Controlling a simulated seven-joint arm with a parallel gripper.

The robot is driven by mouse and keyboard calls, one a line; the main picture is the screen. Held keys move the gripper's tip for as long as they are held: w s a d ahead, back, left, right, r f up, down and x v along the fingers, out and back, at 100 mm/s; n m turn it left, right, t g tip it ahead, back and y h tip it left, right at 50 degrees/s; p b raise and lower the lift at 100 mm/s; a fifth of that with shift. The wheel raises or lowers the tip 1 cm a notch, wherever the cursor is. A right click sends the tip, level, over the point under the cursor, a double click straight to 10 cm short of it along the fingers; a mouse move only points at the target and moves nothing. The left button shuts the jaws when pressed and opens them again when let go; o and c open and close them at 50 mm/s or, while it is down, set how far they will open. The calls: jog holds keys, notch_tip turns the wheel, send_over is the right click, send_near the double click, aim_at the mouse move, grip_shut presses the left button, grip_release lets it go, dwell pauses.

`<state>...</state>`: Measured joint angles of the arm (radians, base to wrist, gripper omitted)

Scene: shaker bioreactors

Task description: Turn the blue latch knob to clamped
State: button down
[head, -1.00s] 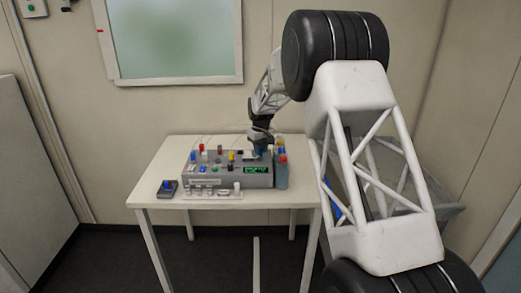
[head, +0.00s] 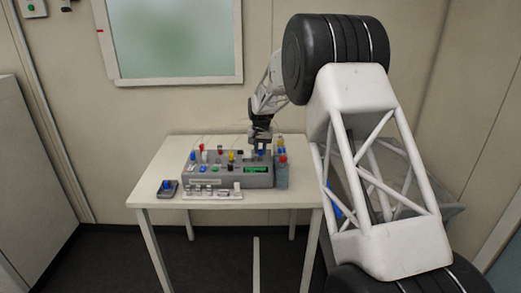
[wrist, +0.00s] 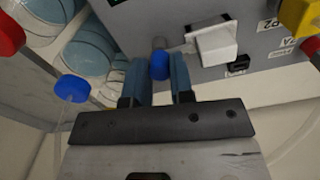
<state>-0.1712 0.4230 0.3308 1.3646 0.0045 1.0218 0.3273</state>
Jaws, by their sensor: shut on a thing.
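The blue latch knob (wrist: 160,66) sits between the two fingertips of my gripper (wrist: 159,73) in the wrist view, beside a white block on the grey device. The fingers stand on either side of the knob and are shut on it. In the head view my gripper (head: 261,151) points down at the right rear of the grey device (head: 205,182). The knob is too small and covered to make out there, and I cannot tell its turned position.
Bottles with coloured caps (head: 282,172) stand close to the right of the device; a blue cap (wrist: 72,88) and a red cap (wrist: 8,35) show in the wrist view. A small dark box (head: 167,189) lies at the table's left. The table's (head: 165,150) back left is clear.

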aim_at(261, 150)
dwell(0.4)
jog(key=c, duration=1)
grip_release()
jog(key=shift+r, duration=0.1)
jog(key=shift+r, duration=3.8)
jog(key=shift+s, duration=0.1)
